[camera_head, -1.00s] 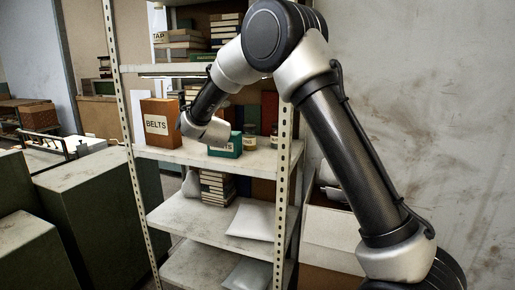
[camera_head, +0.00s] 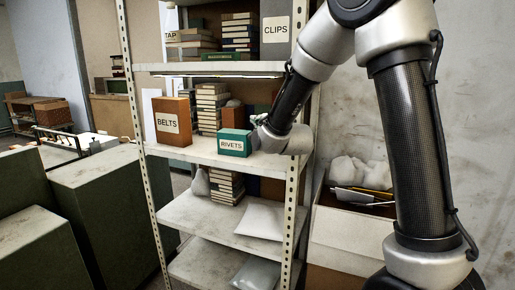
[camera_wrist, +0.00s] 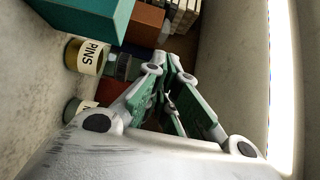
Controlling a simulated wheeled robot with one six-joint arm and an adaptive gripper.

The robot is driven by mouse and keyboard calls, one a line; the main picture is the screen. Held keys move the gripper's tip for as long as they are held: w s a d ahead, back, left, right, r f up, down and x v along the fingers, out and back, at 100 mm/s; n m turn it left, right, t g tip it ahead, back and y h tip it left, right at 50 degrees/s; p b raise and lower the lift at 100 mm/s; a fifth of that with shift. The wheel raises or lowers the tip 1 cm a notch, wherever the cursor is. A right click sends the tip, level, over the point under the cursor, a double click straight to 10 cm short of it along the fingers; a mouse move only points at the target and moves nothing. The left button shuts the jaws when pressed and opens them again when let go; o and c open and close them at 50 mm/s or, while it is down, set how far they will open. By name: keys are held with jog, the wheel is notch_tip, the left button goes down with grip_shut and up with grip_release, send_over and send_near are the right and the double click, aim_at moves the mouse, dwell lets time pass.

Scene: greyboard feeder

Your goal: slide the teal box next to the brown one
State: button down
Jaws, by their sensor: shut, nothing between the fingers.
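The teal box (camera_head: 235,142), labelled RIVETS, stands near the front of the middle shelf. The brown box (camera_head: 172,121), labelled BELTS, stands upright to its left, with a gap between them. My gripper is just right of the teal box in the head view, its fingertips hard to make out there. In the wrist view my gripper (camera_wrist: 172,74) is shut and empty. The teal box also shows at the top left of the wrist view (camera_wrist: 85,16), apart from the fingers.
A stack of books (camera_head: 211,108) stands behind the gap, with a reddish-brown thing beside it. In the wrist view a PINS tin (camera_wrist: 88,55) and another tin stand near the fingers. A shelf post (camera_head: 291,205) rises at the right. The shelf front between the boxes is clear.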

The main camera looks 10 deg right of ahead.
aim_at(224, 144)
notch_tip(224, 144, down, 10)
jog(key=shift+s+d+r, duration=0.1)
jog(key=shift+d, duration=0.05)
jog(key=shift+w+a, duration=0.3)
jog(key=shift+a, duration=0.1)
jog(key=shift+a, duration=0.1)
jog(key=w+a, duration=0.3)
jog(key=a, duration=0.1)
jog(key=w+a, duration=0.6)
jog(key=a, duration=0.1)
jog(key=shift+a, duration=0.35)
jog(key=s+d, duration=0.1)
jog(key=s, duration=1.1)
jog(key=shift+d, duration=0.35)
